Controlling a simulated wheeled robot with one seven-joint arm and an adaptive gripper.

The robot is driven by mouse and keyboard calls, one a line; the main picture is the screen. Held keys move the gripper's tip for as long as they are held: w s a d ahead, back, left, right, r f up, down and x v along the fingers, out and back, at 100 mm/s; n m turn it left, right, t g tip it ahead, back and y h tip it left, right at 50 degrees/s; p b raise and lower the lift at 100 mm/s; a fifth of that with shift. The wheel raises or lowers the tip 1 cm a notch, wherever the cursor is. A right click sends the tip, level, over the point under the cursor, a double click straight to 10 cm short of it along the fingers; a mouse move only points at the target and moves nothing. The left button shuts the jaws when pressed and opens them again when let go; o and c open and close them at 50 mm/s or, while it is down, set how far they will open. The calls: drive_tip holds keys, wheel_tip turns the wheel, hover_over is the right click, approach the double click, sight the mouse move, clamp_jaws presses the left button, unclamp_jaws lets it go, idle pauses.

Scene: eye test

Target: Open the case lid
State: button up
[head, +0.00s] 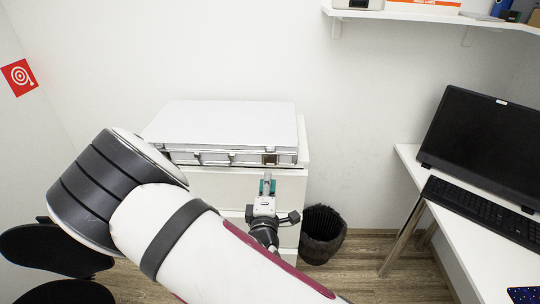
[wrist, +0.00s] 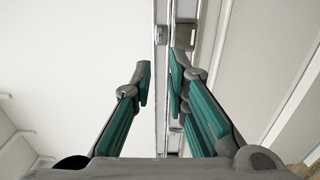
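The case (head: 225,122) is wide and white with metal edges, and lies flat on a white cabinet. Its lid is down, and it also shows at the left of the wrist view (wrist: 70,60). Latches line its front, one of them near the right end (head: 270,159). My gripper (head: 267,180) is just in front of the case's right front part. In the wrist view my gripper (wrist: 160,72) has its two teal fingers a small gap apart, with the case's metal edge showing between and beyond them. I see nothing held; contact with the edge cannot be told.
The white cabinet (head: 210,187) stands against the wall. A black bin (head: 322,235) is to its right. A white desk (head: 478,235) with a monitor (head: 485,145) and keyboard (head: 480,208) stands at the right. A shelf (head: 430,17) hangs above. Black chair parts (head: 45,248) show at lower left.

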sight(270, 152)
drive_tip(key=w, duration=0.8)
drive_tip(key=w+d, duration=0.1)
drive_tip(key=w, duration=0.4)
drive_tip(key=shift+d, duration=0.1)
drive_tip(key=shift+c, duration=0.6)
clamp_jaws()
